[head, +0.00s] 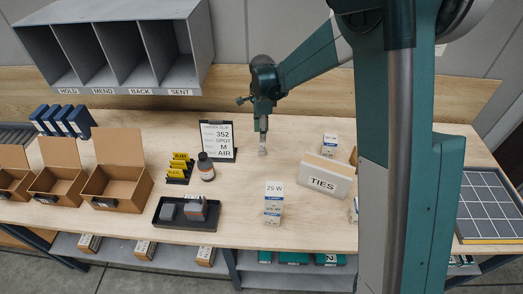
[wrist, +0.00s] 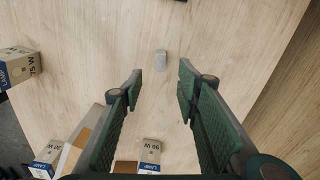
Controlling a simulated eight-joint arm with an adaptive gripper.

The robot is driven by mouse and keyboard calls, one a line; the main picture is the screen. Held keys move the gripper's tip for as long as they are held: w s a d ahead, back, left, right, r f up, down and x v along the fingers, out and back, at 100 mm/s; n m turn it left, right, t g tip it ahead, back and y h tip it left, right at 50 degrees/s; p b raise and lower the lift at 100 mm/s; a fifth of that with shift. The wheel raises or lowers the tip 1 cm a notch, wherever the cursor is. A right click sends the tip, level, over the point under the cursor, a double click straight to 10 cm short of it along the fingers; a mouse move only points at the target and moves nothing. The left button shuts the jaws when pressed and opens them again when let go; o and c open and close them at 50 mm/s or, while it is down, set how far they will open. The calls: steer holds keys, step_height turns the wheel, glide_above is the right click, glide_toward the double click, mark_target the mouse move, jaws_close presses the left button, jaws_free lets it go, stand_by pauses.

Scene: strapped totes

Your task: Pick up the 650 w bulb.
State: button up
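I cannot clearly read a 650 W label in either view. A white and blue lamp box (head: 273,205), whose label looks like 25 W or 75 W, stands at the table's front middle. A lamp box reading about 75 W (wrist: 18,66) is at the left of the wrist view. Another lamp box (head: 329,145) stands behind the TIES box, its label too small to read. My gripper (head: 263,130) points down above the middle of the table. In the wrist view my gripper (wrist: 160,82) is open and empty. A small grey piece (wrist: 161,60) lies on the table just beyond its fingertips.
The white TIES box (head: 325,177) stands right of my gripper. A dark bottle (head: 206,167), a slip board (head: 218,140) and a black tray (head: 187,226) are to the left. Open cartons (head: 118,185) line the left side. A dark gridded panel (head: 490,205) is at right.

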mark_target(262, 144)
steer(key=shift+f, duration=0.15)
steer(key=shift+f, duration=1.2)
steer(key=shift+a+f, duration=0.1)
steer(key=shift+f, duration=2.5)
steer(key=c, duration=0.9)
